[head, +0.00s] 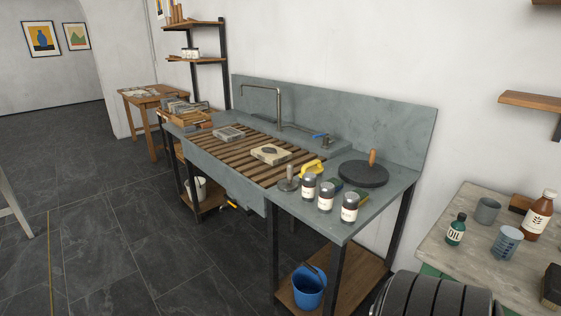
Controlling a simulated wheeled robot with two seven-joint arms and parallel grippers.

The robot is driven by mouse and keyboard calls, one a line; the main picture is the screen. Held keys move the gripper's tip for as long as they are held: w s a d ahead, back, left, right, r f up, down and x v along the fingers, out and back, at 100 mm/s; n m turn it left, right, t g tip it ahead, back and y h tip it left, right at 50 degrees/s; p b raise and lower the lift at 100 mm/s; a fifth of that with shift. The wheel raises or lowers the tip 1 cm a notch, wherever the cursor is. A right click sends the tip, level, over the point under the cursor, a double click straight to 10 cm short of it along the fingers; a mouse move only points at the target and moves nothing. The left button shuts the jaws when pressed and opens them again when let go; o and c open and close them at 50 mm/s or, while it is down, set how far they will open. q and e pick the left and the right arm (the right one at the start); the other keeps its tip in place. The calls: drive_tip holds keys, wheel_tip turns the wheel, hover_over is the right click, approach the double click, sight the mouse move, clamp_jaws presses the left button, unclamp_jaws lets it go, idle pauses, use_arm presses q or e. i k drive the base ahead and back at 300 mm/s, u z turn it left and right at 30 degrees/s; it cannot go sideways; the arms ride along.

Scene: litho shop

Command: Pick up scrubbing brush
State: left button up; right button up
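A yellow object (313,167) with a raised, handle-like shape lies on the grey sink bench (375,208), just right of the wooden slats. It looks like the scrubbing brush, but its bristles cannot be made out and its lower front is partly hidden by a labelled jar. Neither of my grippers is in view, so nothing shows near the yellow object.
Several labelled jars (326,195) stand in front of the yellow object. A black disc with a wooden knob (363,173) lies to its right, a pale stone block (271,154) to its left. A blue bucket (308,288) sits below. Dark floor left of the bench is open.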

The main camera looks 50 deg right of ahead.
sight(318, 169)
drive_tip(key=i, duration=2.05)
drive_tip(key=z, duration=3.15)
